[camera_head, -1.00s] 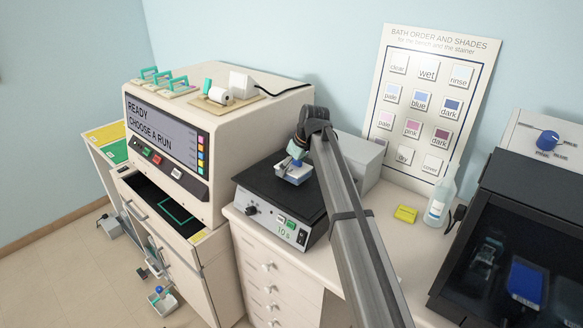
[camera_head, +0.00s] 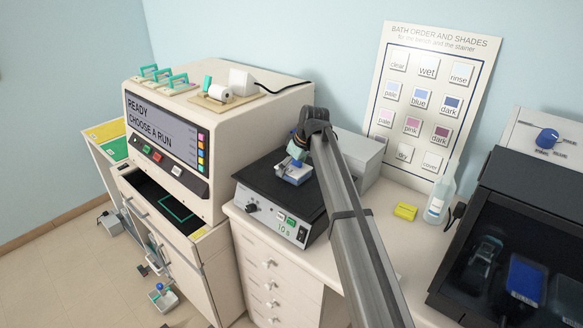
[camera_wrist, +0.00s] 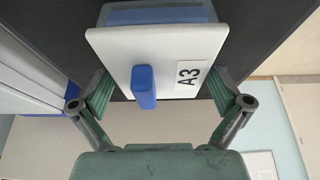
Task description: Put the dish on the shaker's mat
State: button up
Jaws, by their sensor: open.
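My gripper (camera_wrist: 160,95) is open, with one green-padded finger on each side of the dish. Whether the pads touch it is hard to tell.
A stainer (camera_head: 215,110) with a lit screen stands left of the shaker. A grey box (camera_head: 358,155) is behind my arm.

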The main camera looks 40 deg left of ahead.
aim_at(302, 171)
jog(key=b+v, duration=0.3)
jog(key=v, duration=0.9)
jog(key=shift+f, duration=0.1)
